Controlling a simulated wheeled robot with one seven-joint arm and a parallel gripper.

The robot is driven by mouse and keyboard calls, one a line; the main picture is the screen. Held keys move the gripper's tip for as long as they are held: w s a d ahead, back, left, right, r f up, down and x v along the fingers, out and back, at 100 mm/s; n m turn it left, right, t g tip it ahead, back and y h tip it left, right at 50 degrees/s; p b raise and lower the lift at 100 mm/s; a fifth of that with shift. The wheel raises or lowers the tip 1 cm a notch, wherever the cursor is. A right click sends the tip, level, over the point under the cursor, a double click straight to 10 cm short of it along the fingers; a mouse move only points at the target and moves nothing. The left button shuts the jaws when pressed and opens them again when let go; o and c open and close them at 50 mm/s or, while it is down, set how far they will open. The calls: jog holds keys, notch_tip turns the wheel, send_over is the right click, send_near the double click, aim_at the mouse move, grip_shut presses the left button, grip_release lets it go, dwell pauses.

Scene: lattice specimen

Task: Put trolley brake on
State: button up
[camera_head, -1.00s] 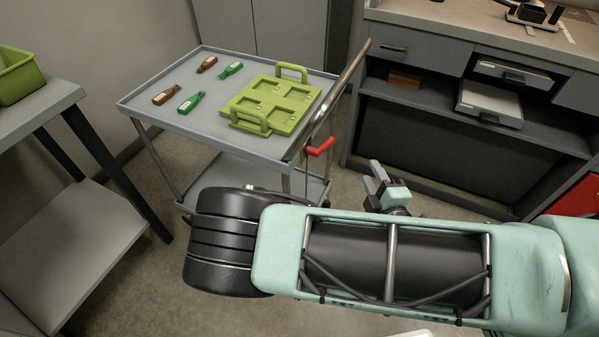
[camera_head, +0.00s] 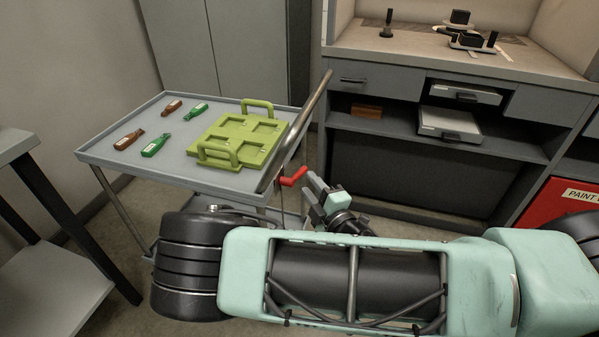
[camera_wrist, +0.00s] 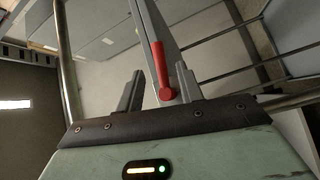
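The grey trolley (camera_head: 110,165) stands left of centre in the head view, with a metal push handle (camera_head: 303,122) rising at its right end. A red brake lever (camera_head: 293,177) sticks out below that handle, tilted. In the wrist view the red lever (camera_wrist: 161,70) shows beyond my fingers, between them in the picture. My gripper (camera_head: 315,190) is just right of the lever in the head view. In the wrist view my gripper (camera_wrist: 157,92) has its two fingers apart, with nothing held. I cannot tell how far the lever lies from the fingertips.
A green tray with handles (camera_head: 225,128) and several red-brown and green bottles (camera_head: 155,145) lie on the trolley top. A grey bench (camera_head: 430,80) with shelves stands behind on the right. A table (camera_head: 40,250) is at the left. Some floor shows between them.

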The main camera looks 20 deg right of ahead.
aim_at(300, 170)
jog(key=w, duration=0.4)
jog(key=w+a, duration=0.1)
jog(key=w, duration=0.1)
jog(key=shift+w+r, duration=0.1)
grip_shut()
